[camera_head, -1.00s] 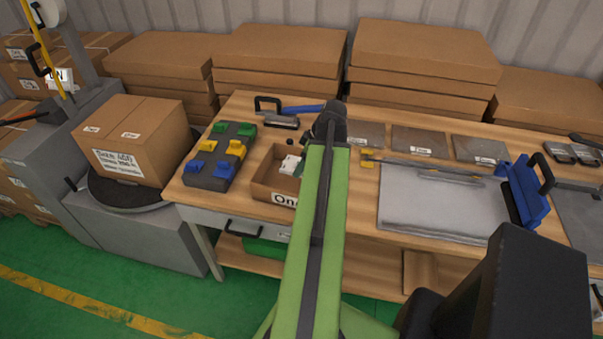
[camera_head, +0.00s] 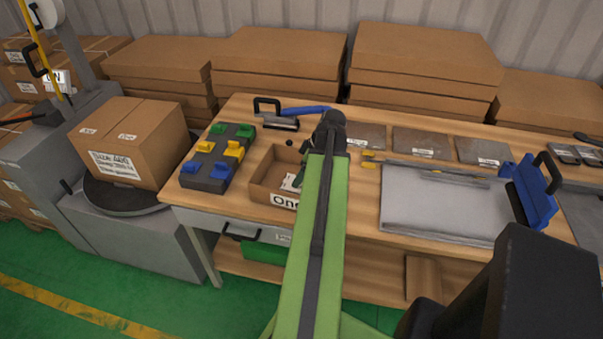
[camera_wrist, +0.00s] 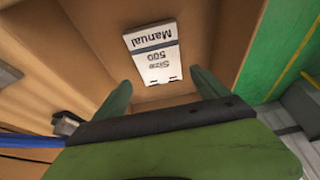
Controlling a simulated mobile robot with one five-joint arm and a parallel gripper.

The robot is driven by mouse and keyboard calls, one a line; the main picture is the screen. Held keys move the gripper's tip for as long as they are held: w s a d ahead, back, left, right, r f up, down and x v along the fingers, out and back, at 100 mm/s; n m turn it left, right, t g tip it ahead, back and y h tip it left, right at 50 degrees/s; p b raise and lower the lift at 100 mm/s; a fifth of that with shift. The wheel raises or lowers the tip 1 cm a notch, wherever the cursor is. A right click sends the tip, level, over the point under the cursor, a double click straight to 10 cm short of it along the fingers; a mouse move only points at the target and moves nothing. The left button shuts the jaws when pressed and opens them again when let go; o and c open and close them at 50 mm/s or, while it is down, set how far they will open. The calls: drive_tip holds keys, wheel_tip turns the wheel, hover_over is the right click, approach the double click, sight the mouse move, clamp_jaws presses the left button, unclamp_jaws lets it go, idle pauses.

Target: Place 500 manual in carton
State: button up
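The manual (camera_wrist: 153,55) is a small white card reading "Manual Size 500". It lies in the open brown carton (camera_head: 263,187) on the bench, against a brown cardboard surface in the wrist view. In the head view the manual (camera_head: 289,183) is a small white patch inside the carton, partly hidden by my arm. My gripper (camera_wrist: 160,77) is open over the carton. Its two green fingers stand apart on either side of the manual's near edge, with gaps to it. In the head view my arm mostly hides the gripper.
A block with green, yellow and blue clips (camera_head: 217,158) stands left of the carton. A blue-handled tool (camera_head: 305,110) lies behind it. A grey plate (camera_head: 440,205) and a blue clamp (camera_head: 530,190) are to the right. A large closed box (camera_head: 130,145) sits on the left machine.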

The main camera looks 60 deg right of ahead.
drive_tip(key=shift+o, duration=0.6)
drive_tip(key=shift+r+p, duration=0.55)
drive_tip(key=p+v, duration=1.1)
drive_tip(key=v, duration=0.1)
